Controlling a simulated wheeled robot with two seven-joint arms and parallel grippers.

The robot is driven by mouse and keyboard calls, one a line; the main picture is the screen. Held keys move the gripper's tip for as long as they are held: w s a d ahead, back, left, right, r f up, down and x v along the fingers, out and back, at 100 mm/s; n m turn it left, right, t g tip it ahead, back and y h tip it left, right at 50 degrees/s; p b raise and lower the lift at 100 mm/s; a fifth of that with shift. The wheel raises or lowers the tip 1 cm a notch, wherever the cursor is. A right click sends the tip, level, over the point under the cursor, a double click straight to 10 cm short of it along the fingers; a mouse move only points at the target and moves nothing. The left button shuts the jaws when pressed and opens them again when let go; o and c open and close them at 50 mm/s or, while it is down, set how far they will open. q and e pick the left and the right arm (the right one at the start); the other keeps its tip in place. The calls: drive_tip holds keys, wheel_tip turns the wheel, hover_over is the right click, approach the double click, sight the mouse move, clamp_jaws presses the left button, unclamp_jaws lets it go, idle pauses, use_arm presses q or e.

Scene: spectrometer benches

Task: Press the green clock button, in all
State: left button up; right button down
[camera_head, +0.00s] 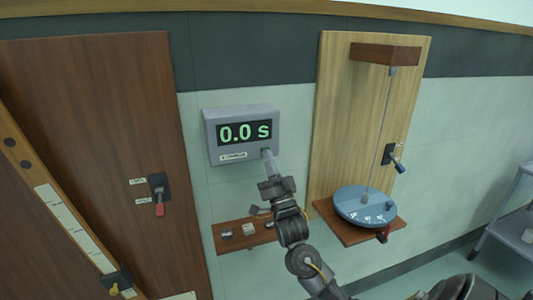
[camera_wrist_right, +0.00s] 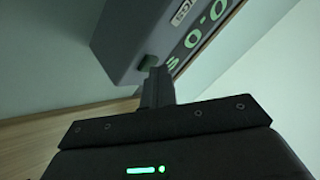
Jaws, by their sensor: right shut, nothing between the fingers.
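The grey clock box (camera_head: 240,120) hangs on the wall and its display reads 0.0 s in green. The green clock button (camera_head: 265,150) is at the lower right of its face, partly hidden by my fingertips. My right gripper (camera_head: 267,158) is shut and empty, with its tips at the button. In the right wrist view the clock (camera_wrist_right: 125,35) is seen at a steep tilt. There the dark green button (camera_wrist_right: 147,63) shows just beside the shut fingertips (camera_wrist_right: 158,74). I cannot tell whether they touch it. My left gripper is out of view.
A small wooden shelf (camera_head: 240,245) with small blocks is below the clock. To the right, a wooden panel (camera_head: 340,110) carries a hanging wire and a blue disc (camera_head: 365,208). A dark panel (camera_head: 100,100) with a red-handled switch (camera_head: 159,208) is to the left.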

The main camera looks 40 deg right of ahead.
drive_tip(key=shift+s, duration=0.1)
drive_tip(key=shift+s+a+p, duration=0.3)
drive_tip(key=shift+s+a, duration=0.05)
drive_tip(key=shift+s, duration=0.4)
drive_tip(key=shift+y, duration=0.3)
drive_tip(key=shift+s+a+p, duration=0.2)
drive_tip(key=shift+s+a, duration=0.05)
drive_tip(key=shift+s, duration=0.55)
drive_tip(key=shift+s+a+p, duration=0.25)
drive_tip(key=shift+s+a, duration=0.05)
drive_tip(key=shift+s, duration=0.45)
drive_tip(key=shift+s+a+p, duration=0.2)
drive_tip(key=shift+s+a, duration=0.05)
drive_tip(key=shift+s, duration=0.55)
